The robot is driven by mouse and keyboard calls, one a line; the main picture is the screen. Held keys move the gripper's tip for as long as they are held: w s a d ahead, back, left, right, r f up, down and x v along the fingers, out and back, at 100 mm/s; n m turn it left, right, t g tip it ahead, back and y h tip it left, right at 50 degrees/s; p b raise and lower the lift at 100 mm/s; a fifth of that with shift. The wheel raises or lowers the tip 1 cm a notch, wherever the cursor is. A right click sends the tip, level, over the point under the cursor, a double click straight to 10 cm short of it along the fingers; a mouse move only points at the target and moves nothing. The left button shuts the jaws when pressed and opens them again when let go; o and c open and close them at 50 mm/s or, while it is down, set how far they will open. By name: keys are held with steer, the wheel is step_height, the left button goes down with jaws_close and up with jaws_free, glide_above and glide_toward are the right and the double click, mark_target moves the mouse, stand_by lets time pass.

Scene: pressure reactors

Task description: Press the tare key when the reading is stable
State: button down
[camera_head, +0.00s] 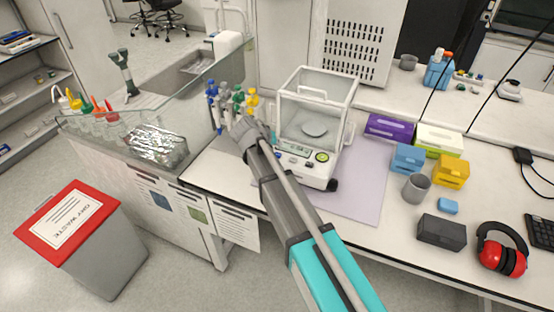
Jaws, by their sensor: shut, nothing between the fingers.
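The white balance (318,182) stands on the bench with a clear, boxy draft shield (318,90) around its round pan (313,129). The pan looks empty. Its front panel has a small dark display, small keys (293,160) and a round green-ringed part (321,157). The reading and key labels are too small to read. My arm reaches up from the bottom, and its end with my gripper (266,136) is at the left front of the balance. My gripper is small, shut and empty, partly hidden by my arm. I cannot tell whether it touches the balance.
The balance stands on a pale lilac mat (360,195). Pipettes (232,103) hang on a stand close left of my arm's end. Purple (389,127), blue, yellow and green boxes, a grey cup (415,188) and red ear defenders (502,255) are to the right.

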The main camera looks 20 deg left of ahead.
mark_target(282, 153)
steer(key=shift+f+b, duration=0.85)
steer(key=shift+f, duration=0.3)
steer(key=shift+f+b, duration=0.8)
steer(key=shift+b, duration=0.05)
stand_by(1.7)
steer(key=shift+r, duration=0.15)
steer(key=shift+r+p, duration=0.7)
steer(key=shift+p, duration=0.2)
steer(key=shift+r+p, duration=2.5)
